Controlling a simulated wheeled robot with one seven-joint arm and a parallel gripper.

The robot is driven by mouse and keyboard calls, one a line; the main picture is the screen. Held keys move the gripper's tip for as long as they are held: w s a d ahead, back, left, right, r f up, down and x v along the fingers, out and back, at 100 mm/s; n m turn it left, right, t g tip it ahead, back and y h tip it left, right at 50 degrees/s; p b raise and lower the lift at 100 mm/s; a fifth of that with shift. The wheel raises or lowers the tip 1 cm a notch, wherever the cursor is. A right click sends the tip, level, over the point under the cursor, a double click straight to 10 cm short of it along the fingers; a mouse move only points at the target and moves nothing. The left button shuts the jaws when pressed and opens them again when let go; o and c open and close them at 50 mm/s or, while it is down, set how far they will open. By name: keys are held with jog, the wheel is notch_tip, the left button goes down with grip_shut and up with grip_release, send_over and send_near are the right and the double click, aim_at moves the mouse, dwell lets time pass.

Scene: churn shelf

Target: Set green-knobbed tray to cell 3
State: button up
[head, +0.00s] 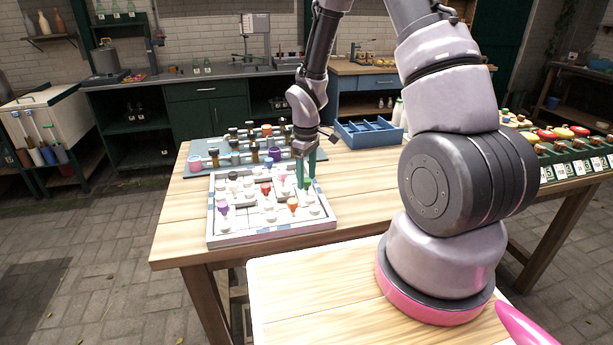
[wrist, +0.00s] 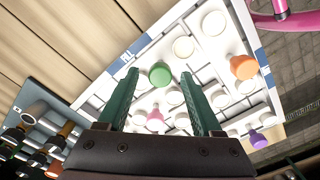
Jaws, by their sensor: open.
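The green knob (wrist: 160,73) shows in the wrist view between my gripper's fingertips, near the lettered edge of a white board. My gripper (head: 307,184) is open, its green fingers pointing down over the board's right part in the head view. In the wrist view the fingers (wrist: 158,76) stand apart on either side of the knob; I cannot tell whether they touch it. The white board (head: 275,231) has walled cells and blue edge marks. What the green knob sits on is hard to make out, and I cannot tell which cell is 3.
White, orange (wrist: 244,67), purple (wrist: 257,140) and pink (wrist: 155,118) knobs stand close by on the board. A grey-blue mat (head: 197,163) with dark-topped bottles lies behind it. A blue divided crate (head: 370,141) stands at the back. Bare wood (head: 185,232) is left of the board.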

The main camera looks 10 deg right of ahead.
notch_tip(320, 180, up, 11)
jog(key=shift+f, duration=0.15)
dwell(0.4)
notch_tip(320, 180, up, 16)
jog(key=r+m+t, duration=0.1)
jog(key=m+t, duration=0.2)
jog(key=m, duration=0.3)
send_over(307, 179)
jog(key=s+d, duration=0.4)
jog(key=s, duration=0.2)
jog(key=s+d+r+m+t+y, duration=0.1)
jog(key=s+r+m+t+y, duration=0.1)
jog(key=s+r+m+t, duration=0.2)
jog(key=s+r+m, duration=0.3)
jog(key=s+r, duration=0.3)
jog(key=s, duration=0.3)
jog(key=shift+d+r, duration=0.25)
jog(key=shift+d, duration=0.1)
